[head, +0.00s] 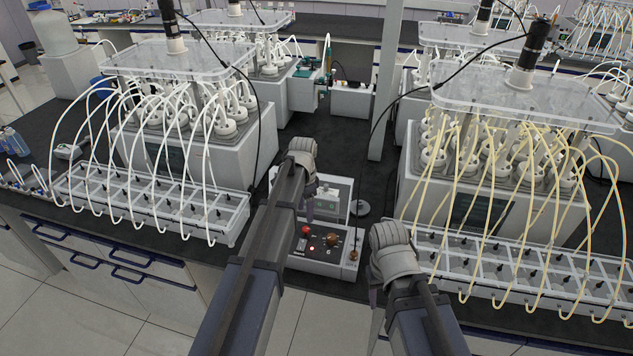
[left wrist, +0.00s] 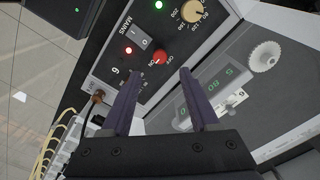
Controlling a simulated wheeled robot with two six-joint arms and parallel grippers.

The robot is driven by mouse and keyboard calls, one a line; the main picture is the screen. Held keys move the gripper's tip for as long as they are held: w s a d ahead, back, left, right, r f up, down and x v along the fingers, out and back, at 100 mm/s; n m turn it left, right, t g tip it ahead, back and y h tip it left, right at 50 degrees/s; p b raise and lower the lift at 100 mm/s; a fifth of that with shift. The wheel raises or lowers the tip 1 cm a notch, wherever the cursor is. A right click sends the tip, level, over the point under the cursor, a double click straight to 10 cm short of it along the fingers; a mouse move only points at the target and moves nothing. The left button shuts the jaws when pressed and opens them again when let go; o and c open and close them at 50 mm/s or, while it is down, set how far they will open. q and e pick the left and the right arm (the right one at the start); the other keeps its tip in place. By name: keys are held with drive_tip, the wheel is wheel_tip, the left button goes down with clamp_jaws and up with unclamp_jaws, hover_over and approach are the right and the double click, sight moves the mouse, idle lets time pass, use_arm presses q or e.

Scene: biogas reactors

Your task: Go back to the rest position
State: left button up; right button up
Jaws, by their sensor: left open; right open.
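My left gripper (head: 312,208) is over the control box (head: 323,257) in the middle of the bench. In the left wrist view its two dark fingers (left wrist: 158,88) are apart with nothing between them. Beyond them is the box's panel, with a MAINS switch (left wrist: 139,42), a red knob (left wrist: 160,58), a lit red lamp (left wrist: 128,50) and a lit green lamp (left wrist: 158,5). A green digital display (left wrist: 226,80) also shows. My right gripper (head: 375,298) points down at the bench's front edge, right of the box. Its fingers are mostly hidden behind its wrist.
A reactor block (head: 196,145) with white tubes stands left, and one (head: 480,200) with yellow tubes stands right. Their long trays (head: 225,222) reach near the bench's front edge. A grey post (head: 385,90) rises behind. Open floor (head: 75,310) lies in front.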

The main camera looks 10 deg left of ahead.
use_arm(q)
drive_tip(key=s+d+f+n+b, duration=0.1)
drive_tip(key=s+d, duration=0.3)
drive_tip(key=s, duration=0.4)
drive_tip(key=s+d+f+n+b, duration=0.2)
drive_tip(key=s+d, duration=0.3)
drive_tip(key=s, duration=0.3)
drive_tip(key=s+d+f+n+y+b, duration=0.1)
drive_tip(key=s+d, duration=0.3)
drive_tip(key=s, duration=0.5)
drive_tip(key=shift+d+f+n+b, duration=0.25)
drive_tip(key=shift+n+b, duration=0.1)
drive_tip(key=shift+n, duration=0.55)
